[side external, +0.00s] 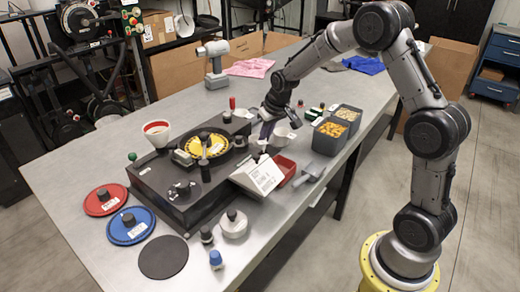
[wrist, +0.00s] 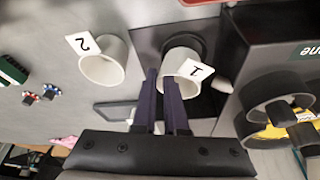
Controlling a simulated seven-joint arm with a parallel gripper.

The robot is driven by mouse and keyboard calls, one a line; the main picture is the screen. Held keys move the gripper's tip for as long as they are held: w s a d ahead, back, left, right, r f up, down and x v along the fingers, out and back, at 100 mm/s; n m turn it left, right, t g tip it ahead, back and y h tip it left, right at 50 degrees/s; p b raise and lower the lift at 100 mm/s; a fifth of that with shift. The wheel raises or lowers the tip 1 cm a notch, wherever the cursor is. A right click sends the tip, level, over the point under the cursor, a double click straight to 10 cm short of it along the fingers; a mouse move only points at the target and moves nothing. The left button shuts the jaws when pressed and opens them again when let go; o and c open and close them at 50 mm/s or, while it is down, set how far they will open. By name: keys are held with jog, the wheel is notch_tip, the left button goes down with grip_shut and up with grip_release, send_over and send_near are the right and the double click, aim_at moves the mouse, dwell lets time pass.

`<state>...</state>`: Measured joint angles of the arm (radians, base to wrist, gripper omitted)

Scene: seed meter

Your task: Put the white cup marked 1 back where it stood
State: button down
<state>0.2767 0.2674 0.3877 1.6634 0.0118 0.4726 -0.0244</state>
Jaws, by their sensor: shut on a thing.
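The white cup marked 1 (wrist: 181,58) shows in the wrist view with its tag on the rim. My gripper (wrist: 160,78) is shut on its wall, one dark finger at the outside and one reaching over the mouth. The cup is over a dark flat surface (wrist: 150,20), partly covering a dark round shape (wrist: 207,48); I cannot tell whether it touches. A second white cup, marked 2 (wrist: 103,66), stands apart on the grey table. In the side view my gripper (side external: 266,132) is low beside the black machine, and cup 1 is hard to make out there.
The black machine (side external: 150,178) with a yellow ring (side external: 196,150) is close beside my gripper. Small clips (wrist: 30,97) lie past cup 2.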

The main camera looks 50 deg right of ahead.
jog(key=shift+d+r, duration=0.2)
jog(key=shift+r, duration=0.15)
jog(key=shift+r, duration=0.2)
jog(key=shift+r, duration=1.25)
jog(key=shift+r, duration=0.15)
jog(key=shift+r, duration=1.4)
